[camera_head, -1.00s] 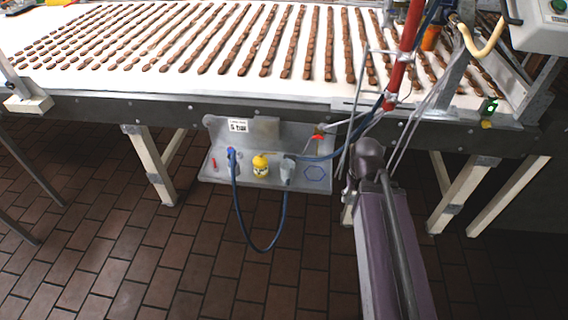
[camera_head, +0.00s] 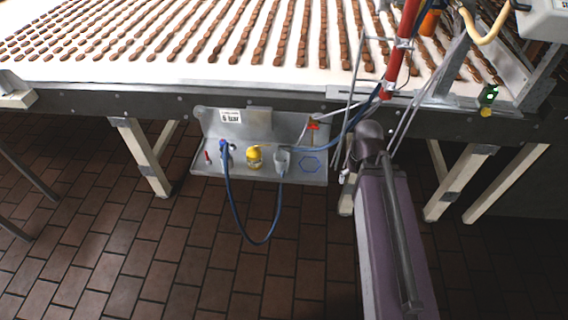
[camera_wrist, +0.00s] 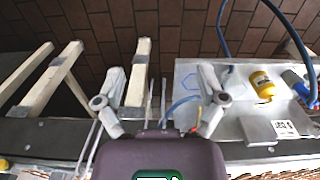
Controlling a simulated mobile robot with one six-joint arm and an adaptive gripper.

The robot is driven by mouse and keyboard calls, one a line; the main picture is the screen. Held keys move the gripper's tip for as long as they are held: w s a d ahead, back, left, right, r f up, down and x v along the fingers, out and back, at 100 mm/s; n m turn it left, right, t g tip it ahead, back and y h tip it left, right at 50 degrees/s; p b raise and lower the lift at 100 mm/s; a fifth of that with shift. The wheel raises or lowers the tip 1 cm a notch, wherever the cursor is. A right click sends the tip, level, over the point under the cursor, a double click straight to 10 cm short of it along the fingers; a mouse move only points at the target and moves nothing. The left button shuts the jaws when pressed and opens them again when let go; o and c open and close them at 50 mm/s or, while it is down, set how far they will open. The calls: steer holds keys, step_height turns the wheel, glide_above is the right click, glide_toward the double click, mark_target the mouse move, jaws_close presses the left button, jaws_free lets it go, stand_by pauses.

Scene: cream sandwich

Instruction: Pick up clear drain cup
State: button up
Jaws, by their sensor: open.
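The clear drain cup (camera_head: 281,161) looks greyish and see-through. It stands on a grey metal shelf (camera_head: 263,180) under the conveyor edge, right of a yellow-capped bottle (camera_head: 254,157). A blue hose runs up to it. In the wrist view the cup is not clearly visible; the right finger covers that part of the shelf. My gripper (camera_wrist: 161,74) is open and empty, its two fingers wide apart. Its right finger overlaps the shelf's left end near a blue hexagon outline (camera_wrist: 188,81). In the head view the fingers are mostly hidden by my arm.
A blue-topped fitting (camera_head: 225,152) and a red item (camera_head: 208,156) are at the shelf's left. A red-handled valve (camera_head: 313,125) and blue hose are above its right end. The conveyor (camera_head: 150,75) carries rows of chocolate bars. Cream legs (camera_head: 143,158) stand beneath.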

steer(key=w+a+f+m+t+h+b, duration=0.1)
steer(key=w+a+f+m+h+b, duration=0.25)
steer(key=w+a+f+b, duration=0.45)
steer(key=m+t+h+b, duration=0.6)
steer(key=t+h+b, duration=0.15)
steer(key=b, duration=1.75)
glide_toward(276, 167)
steer(key=y, duration=0.1)
steer(key=shift+s+d+r+t, duration=0.2)
steer(key=shift+s+t, duration=0.15)
steer(key=b+x, duration=0.3)
steer(key=x, duration=0.4)
steer(key=shift+w+d+f, duration=0.1)
steer(key=shift+f, duration=0.15)
steer(key=shift+w+d+f, duration=0.15)
steer(key=shift+w+d, duration=0.25)
steer(key=shift+d, duration=0.05)
